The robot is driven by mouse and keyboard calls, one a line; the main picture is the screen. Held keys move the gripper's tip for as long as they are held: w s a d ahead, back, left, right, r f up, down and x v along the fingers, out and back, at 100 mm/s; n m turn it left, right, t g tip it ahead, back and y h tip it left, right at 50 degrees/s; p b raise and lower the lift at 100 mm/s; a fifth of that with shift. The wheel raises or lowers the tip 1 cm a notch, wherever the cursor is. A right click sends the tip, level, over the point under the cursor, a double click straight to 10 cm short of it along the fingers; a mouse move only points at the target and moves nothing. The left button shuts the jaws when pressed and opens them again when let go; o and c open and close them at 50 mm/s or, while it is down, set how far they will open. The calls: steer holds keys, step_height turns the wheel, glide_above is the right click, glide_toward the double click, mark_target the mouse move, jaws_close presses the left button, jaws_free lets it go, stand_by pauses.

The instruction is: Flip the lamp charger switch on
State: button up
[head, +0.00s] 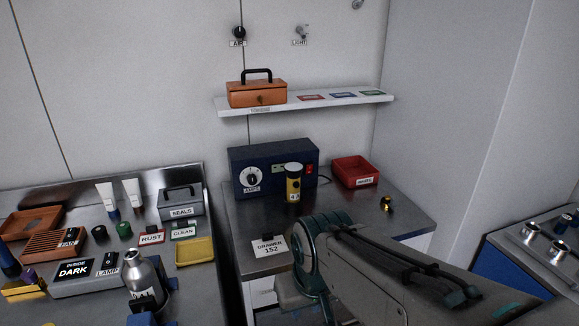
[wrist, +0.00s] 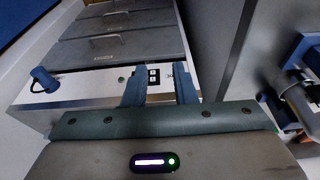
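A dark blue box with a dial marked AMPS (head: 251,179) stands at the back of the right counter; I take it to be the lamp charger (head: 233,161). A small red switch (head: 310,169) is on the right of its front; I cannot tell its position. A yellow and black cylinder (head: 293,187), marked 4 A and perhaps the lamp, stands in front of the box. My gripper (wrist: 159,88) shows in the wrist view with its blue fingers apart and nothing visibly held. It faces grey drawer fronts and a white strip, away from the switch. In the head view I cannot make out its fingers.
A red tray (head: 356,172) and a small brass item (head: 386,204) lie right of the box. A shelf (head: 340,100) with an orange toolbox (head: 257,94) hangs above. The left bench is crowded, with a metal bottle (head: 143,275) near its front. My arm covers the right counter's front.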

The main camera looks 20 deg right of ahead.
jaws_close()
stand_by(1.4)
